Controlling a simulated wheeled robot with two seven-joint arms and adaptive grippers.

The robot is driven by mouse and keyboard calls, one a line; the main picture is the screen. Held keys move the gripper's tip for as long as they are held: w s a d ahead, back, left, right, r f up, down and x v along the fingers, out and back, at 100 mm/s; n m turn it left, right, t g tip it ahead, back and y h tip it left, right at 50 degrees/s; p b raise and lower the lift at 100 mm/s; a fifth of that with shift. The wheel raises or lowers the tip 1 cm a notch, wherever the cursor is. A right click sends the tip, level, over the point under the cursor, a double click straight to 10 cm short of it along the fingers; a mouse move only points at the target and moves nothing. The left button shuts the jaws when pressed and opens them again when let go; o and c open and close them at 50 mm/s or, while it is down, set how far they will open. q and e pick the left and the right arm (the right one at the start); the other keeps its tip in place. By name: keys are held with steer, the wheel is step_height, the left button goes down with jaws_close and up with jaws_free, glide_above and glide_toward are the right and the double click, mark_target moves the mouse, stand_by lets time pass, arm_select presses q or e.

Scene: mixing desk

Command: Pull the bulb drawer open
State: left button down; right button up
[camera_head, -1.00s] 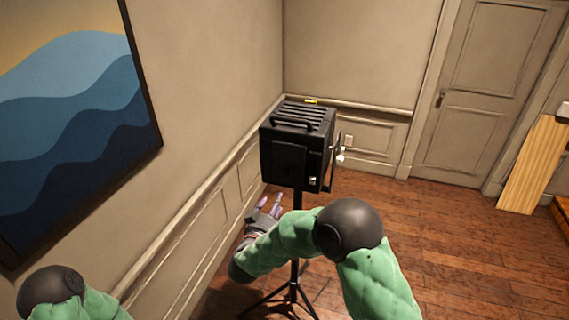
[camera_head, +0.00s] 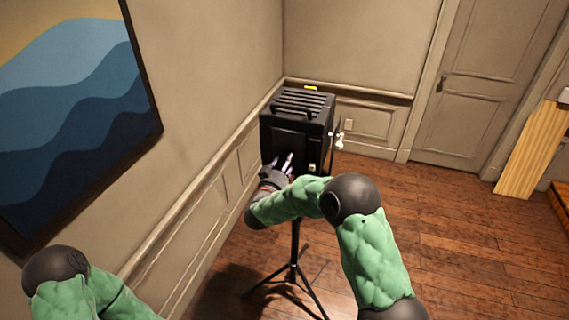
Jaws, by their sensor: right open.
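A black box-shaped lamp housing (camera_head: 297,125) with a slatted top and a handle stands on a black tripod (camera_head: 294,250). A darker panel (camera_head: 285,142) shows on its front face; I cannot tell whether this is the bulb drawer. A small pale knob (camera_head: 311,167) sits at the lower right of the front. My right gripper (camera_head: 283,161) is open, its fingertips in front of the lower front face; I cannot tell whether they touch it. My left arm shows at the lower left, but its gripper is out of view.
A silvery fitting (camera_head: 340,141) sticks out at the housing's right side. A wall with a painting (camera_head: 75,110) runs close on the left. Wooden floor (camera_head: 440,230) is open to the right, before a door (camera_head: 485,85). A wooden board (camera_head: 530,150) leans at the far right.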

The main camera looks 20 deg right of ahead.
steer(key=shift+d, duration=0.1)
jaws_close()
steer(key=b+v, duration=0.1)
steer(key=v, duration=1)
steer(key=shift+w+f, duration=0.1)
steer(key=shift+f, duration=0.05)
